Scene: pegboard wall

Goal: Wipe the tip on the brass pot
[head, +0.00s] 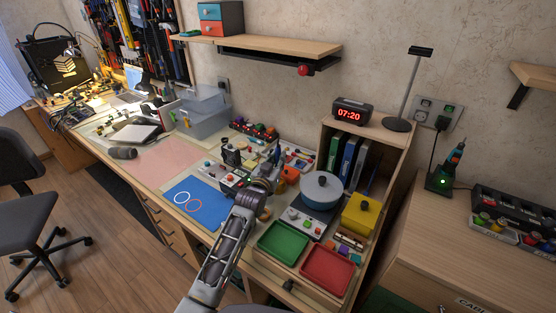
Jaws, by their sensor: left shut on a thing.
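My left gripper (268,178) reaches in from the bottom over the middle of the bench. It is shut on a small dark tool, seemingly a soldering iron; the wrist and fingers hide most of it. The tip is too small to make out. A grey soldering station (234,180) with a small lit display stands just left of the gripper. I cannot pick out the brass pot for certain among the small items around the gripper. I cannot tell whether the tip touches anything. My right gripper is out of view.
A blue mat (196,203) with two rings lies left of my arm. A lidded blue-grey pot (321,188), a yellow box (360,214), a green tray (283,242) and a red tray (326,270) crowd the right. A pink mat (160,163) offers free room farther left.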

